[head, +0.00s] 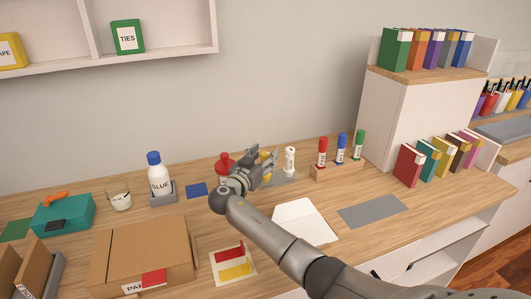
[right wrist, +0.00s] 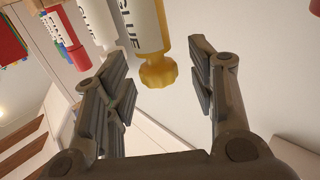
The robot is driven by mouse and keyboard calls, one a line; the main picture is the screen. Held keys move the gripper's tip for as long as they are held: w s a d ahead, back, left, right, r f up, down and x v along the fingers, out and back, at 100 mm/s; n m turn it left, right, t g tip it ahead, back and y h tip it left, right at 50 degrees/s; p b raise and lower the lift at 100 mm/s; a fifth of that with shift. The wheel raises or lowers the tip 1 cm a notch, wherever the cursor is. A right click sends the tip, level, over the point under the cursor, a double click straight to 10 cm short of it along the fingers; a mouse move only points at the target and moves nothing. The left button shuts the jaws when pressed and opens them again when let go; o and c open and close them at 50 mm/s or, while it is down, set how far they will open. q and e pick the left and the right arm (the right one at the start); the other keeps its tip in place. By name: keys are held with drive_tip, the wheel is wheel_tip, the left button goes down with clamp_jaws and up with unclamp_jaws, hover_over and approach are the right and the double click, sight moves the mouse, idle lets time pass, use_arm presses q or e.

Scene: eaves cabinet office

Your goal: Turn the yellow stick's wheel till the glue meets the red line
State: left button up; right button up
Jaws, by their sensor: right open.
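The yellow glue stick (head: 266,156) stands at the back of the desk, mostly hidden behind my right gripper in the head view. In the right wrist view its white body is marked GLUE (right wrist: 134,22), and its ridged yellow wheel (right wrist: 158,75) lies between my fingers with gaps on both sides. My right gripper (right wrist: 158,60) is open around the wheel and appears not to touch it; it also shows in the head view (head: 262,172). I cannot make out the red line or the glue level. My left gripper is not in view.
A white stick (head: 290,160) stands just right of my right gripper, and a red object (head: 224,164) is at its left. Red, blue and green sticks stand in a wooden holder (head: 338,173). A glue bottle (head: 158,178) and cardboard box (head: 143,254) are further left.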

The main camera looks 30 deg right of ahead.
drive_tip(key=shift+w+d, duration=0.3)
drive_tip(key=shift+d, duration=0.3)
drive_tip(key=shift+c, duration=0.4)
drive_tip(key=c, duration=1)
drive_tip(key=shift+f+n+t+y, duration=0.1)
drive_tip(key=shift+n+t+y, duration=0.2)
drive_tip(key=shift+t, duration=0.1)
